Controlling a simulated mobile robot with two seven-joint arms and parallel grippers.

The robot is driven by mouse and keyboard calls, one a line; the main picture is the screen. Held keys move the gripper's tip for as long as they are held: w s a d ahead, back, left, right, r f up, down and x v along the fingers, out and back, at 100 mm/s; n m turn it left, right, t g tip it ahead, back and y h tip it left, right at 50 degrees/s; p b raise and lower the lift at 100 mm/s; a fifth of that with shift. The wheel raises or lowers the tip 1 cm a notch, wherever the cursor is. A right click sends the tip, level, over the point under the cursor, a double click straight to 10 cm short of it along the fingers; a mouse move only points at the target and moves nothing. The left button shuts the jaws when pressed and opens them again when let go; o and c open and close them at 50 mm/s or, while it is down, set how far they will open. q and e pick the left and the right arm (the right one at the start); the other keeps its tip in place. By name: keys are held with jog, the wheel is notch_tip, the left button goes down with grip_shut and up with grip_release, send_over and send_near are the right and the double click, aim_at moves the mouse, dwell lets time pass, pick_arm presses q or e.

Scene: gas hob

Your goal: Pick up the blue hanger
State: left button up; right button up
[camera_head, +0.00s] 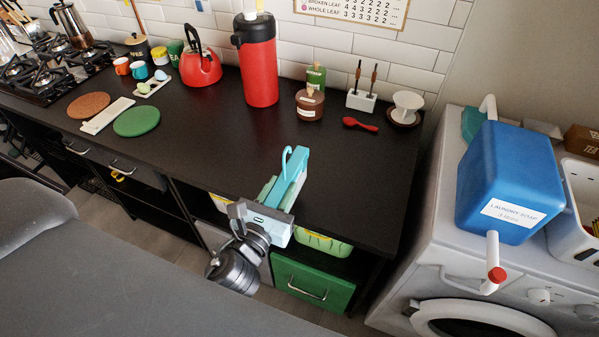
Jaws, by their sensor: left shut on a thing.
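I cannot tell whether the hanger touches the counter. My right gripper is not in view.
The dark counter (200,150) is clear around the gripper. A red flask (258,70), red kettle (200,68), brown jar (309,105) and red spoon (360,125) stand or lie farther back. A blue laundry soap container (500,180) is on the washing machine (430,230) at right.

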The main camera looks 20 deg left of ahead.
pick_arm(q)
jog(key=s, duration=0.2)
jog(key=s+a, duration=0.1)
jog(key=s, duration=0.1)
jog(key=shift+s+a+r, duration=0.1)
jog(key=shift+a, duration=0.05)
notch_tip(320, 180, up, 6)
jog(key=p, duration=0.3)
send_over(265, 202)
jog(key=s+a, duration=0.1)
jog(key=s, duration=0.2)
jog(key=shift+w+a+r, duration=0.1)
jog(key=shift+r, duration=0.05)
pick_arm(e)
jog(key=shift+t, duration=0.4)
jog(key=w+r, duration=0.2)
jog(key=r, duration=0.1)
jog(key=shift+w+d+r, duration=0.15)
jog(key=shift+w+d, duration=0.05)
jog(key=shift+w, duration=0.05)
